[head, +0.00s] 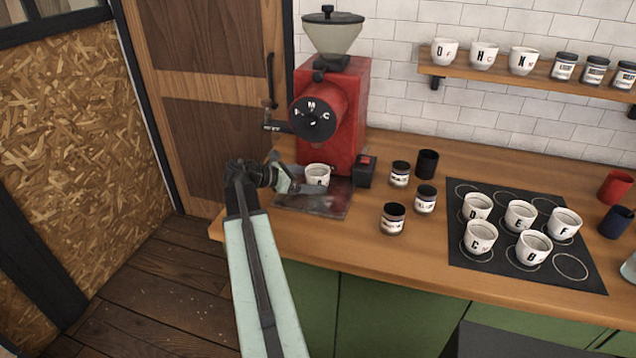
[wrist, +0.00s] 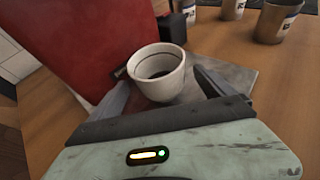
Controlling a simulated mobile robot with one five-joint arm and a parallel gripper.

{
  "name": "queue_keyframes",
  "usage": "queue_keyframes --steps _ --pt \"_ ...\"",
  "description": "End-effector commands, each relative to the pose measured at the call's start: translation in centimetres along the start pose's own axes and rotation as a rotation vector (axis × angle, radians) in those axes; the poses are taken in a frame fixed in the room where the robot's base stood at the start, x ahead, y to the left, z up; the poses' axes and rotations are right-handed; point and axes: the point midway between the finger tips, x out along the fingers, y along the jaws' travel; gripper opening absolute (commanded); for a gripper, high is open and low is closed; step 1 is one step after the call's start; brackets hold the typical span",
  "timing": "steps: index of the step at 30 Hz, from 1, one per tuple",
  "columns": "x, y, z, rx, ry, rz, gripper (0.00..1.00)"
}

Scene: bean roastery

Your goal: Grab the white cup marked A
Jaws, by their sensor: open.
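A white cup (head: 317,175) stands upright on the metal plate under the red grinder in the head view. A dark mark shows on its side there, too small to read surely. In the wrist view the white cup (wrist: 158,70) has a dark line inside its rim and a dark inside, and its letter does not show. My gripper (wrist: 165,82) is open, with one finger to each side of the cup. In the head view my gripper (head: 294,185) is just left of the cup. I cannot tell whether a finger touches it.
The red grinder (head: 335,112) rises close behind the cup. A small dark box (head: 365,171) stands right of it. Jars (head: 393,218) and a dark cup (head: 427,163) stand further right. A black mat (head: 487,277) holds several lettered white cups. A wall shelf (head: 500,76) holds more.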

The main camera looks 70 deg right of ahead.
Motion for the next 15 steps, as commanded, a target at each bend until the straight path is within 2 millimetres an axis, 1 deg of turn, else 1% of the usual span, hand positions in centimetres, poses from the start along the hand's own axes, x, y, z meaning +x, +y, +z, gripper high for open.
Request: queue_keyframes --steps 1,4,6,11,14,15 --pt "1.2 -0.1 -0.4 0.001 0.000 -0.003 0.93" --pt "2.8 -0.1 -0.3 0.001 0.000 -0.002 0.93" --pt "3.2 -0.1 -0.2 0.001 0.000 0.000 0.93" --pt "3.1 -0.1 -0.1 0.000 0.000 0.000 0.93" --pt "3.1 -0.1 0.0 0.000 0.000 0.000 0.68" --pt "3.1 -0.1 -0.1 0.000 0.000 0.000 0.57"
